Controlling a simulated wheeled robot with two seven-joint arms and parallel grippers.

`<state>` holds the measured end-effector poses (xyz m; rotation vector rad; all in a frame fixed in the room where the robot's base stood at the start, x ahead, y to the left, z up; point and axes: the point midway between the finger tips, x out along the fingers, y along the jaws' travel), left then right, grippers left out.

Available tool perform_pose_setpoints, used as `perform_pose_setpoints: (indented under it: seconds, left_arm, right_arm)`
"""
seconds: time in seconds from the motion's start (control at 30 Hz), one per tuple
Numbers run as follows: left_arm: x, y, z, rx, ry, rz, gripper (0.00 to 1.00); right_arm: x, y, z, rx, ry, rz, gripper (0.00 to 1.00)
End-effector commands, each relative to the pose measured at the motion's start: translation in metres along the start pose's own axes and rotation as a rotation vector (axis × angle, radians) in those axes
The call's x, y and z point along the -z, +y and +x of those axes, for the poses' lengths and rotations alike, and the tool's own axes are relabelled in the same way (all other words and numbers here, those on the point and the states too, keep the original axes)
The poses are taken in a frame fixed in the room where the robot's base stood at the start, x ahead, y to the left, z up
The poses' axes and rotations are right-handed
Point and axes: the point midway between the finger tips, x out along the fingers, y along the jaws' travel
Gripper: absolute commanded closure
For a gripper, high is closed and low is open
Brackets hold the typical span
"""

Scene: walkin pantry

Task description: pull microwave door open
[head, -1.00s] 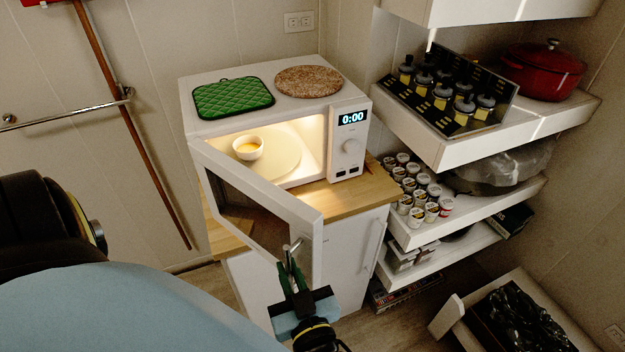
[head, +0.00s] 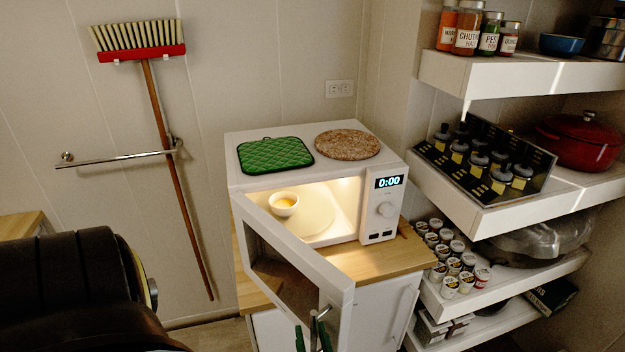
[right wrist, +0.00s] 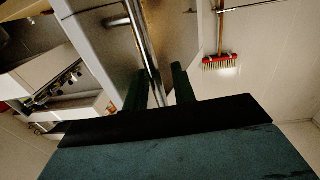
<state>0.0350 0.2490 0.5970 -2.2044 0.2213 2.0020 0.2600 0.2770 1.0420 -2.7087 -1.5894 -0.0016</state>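The white microwave (head: 375,235) stands on a wooden-topped cabinet, its lit inside showing. Its door (head: 290,250) stands wide open, swung out toward me, hinged at the left. The metal handle (head: 317,322) is on the door's outer face; in the right wrist view the handle bar (right wrist: 146,50) runs between my green fingers. My right gripper (head: 311,339) is at the bottom edge of the head view, partly cut off. Its fingers (right wrist: 158,82) are spread, with a gap beside the bar. My left gripper is out of view; only part of my left arm shows.
A bowl (head: 284,204) with yellow contents sits inside the microwave. A green pot holder (head: 275,155) and a round cork mat (head: 347,145) lie on top. Shelves (head: 500,215) with bottles and cups stand close at right. A broom (head: 170,170) and a rail (head: 110,158) are on the wall at left.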

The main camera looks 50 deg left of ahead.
Motion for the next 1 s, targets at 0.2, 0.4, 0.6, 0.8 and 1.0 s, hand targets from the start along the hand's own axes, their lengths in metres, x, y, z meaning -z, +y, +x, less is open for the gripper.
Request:
perform_pose_setpoints:
  seconds: [0.2, 0.4, 0.6, 0.8, 1.0]
  left_arm:
    - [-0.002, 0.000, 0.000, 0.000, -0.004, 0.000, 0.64]
    - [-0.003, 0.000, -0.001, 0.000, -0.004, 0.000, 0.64]
    - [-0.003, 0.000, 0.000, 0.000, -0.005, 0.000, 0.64]
    - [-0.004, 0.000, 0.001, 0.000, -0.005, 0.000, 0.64]
    - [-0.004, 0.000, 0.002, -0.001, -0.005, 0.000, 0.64]
  right_arm:
    - [-0.002, 0.001, -0.008, -0.001, -0.003, 0.000, 0.74]
    - [-0.002, 0.000, -0.040, 0.000, -0.004, 0.000, 0.74]
    - [-0.002, 0.000, -0.084, 0.001, -0.003, 0.000, 0.74]
    - [-0.002, -0.001, -0.119, 0.001, -0.002, 0.000, 0.74]
    - [0.000, 0.000, -0.133, 0.001, -0.001, 0.000, 0.74]
